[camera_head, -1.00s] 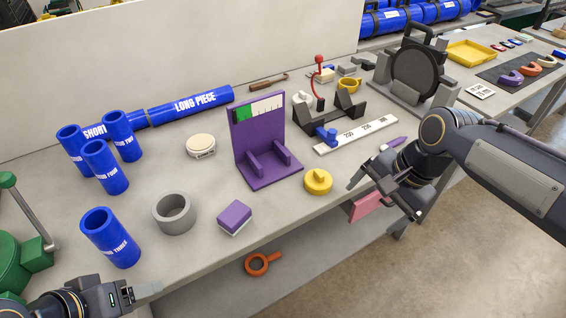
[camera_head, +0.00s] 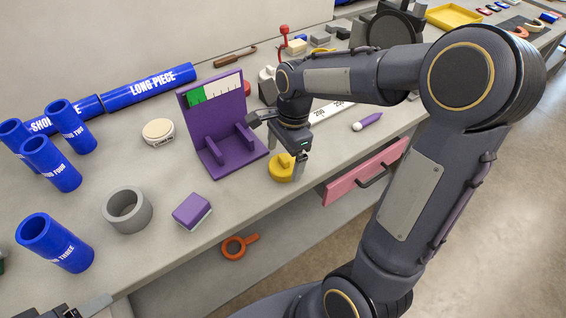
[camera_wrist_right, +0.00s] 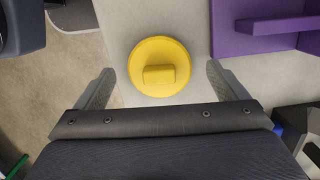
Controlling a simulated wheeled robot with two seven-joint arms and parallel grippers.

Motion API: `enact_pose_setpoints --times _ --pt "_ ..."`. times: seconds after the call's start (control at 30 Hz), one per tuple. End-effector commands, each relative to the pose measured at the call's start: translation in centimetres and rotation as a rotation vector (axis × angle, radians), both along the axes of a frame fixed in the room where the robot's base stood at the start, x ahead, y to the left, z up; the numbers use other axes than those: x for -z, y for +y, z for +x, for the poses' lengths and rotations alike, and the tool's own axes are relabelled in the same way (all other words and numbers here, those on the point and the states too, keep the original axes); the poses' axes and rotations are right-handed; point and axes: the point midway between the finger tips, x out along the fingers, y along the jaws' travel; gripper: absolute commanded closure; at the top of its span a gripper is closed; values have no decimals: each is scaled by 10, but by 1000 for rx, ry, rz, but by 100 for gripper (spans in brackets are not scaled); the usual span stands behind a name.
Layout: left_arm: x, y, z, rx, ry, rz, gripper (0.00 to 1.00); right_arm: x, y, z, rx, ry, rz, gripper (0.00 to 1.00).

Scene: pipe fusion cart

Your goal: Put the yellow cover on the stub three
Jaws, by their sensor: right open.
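The yellow cover (camera_head: 282,167), a round disc with a raised grip block, lies on the bench near its front edge. My right gripper (camera_head: 279,146) is right by it, pointing down. In the right wrist view the yellow cover (camera_wrist_right: 160,66) sits between the two spread fingers, a little beyond their tips, and nothing is held. Stub three (camera_head: 55,243) is a blue open-topped tube standing upright at the front left of the bench. Of my left gripper (camera_head: 75,308) only a part shows at the bottom left edge; its jaws cannot be made out.
A purple stand (camera_head: 218,130) is just left of the right gripper. A grey ring (camera_head: 128,211) and a purple-and-white block (camera_head: 192,211) lie between the cover and stub three. More blue stubs (camera_head: 50,163) stand behind. A pink drawer (camera_head: 365,172) juts below the bench edge.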

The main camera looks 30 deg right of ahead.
Motion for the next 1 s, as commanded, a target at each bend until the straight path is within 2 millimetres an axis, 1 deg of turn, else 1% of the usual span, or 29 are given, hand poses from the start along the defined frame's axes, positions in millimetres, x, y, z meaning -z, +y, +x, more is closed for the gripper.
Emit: enact_pose_setpoints --times 0.03,0.1,0.37,0.63,0.67,0.87,1.0 --pt "0 0 0 0 0 0 33 7 1 -1 -1 4 0 7" --pt "0 0 0 0 0 0 33 12 2 -1 0 2 0 7" --pt "1 0 0 0 0 0 33 14 2 0 -1 -1 0 7" --pt "1 0 0 0 0 0 33 14 2 0 -1 -1 0 42" --pt "1 0 0 0 0 0 33 14 2 0 -1 -1 0 43" --pt "0 0 0 0 0 0 33 14 2 0 -1 -1 0 43" --pt "0 0 0 0 0 0 33 9 2 0 -1 -2 0 43"
